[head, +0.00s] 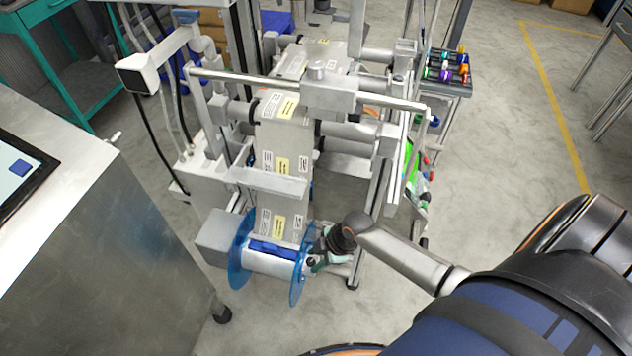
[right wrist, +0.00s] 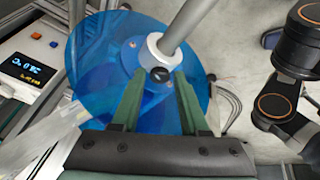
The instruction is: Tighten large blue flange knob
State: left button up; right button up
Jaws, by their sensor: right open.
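The large blue flange (right wrist: 95,70) is a translucent blue disc on a metal shaft (right wrist: 190,25) in the right wrist view. Its blue hub carries a light grey collar with a small dark knob (right wrist: 160,75). In the head view the flange (head: 298,275) is the right end of the blue-ended reel. My right gripper (right wrist: 160,88) is open, with its two green fingers on either side of the knob's line; contact cannot be told. In the head view my right gripper (head: 314,263) is beside this flange, and the knob is hidden there. My left gripper is not in view.
The metal web machine (head: 330,95) with labelled film stands over the reel. A steel cabinet with a tablet (head: 20,172) is at the left. A rack of coloured knobs (head: 446,70) is at the upper right. Open floor (head: 510,130) lies to the right.

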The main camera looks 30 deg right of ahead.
grip_shut()
jog(key=shift+r, duration=0.1)
dwell(0.4)
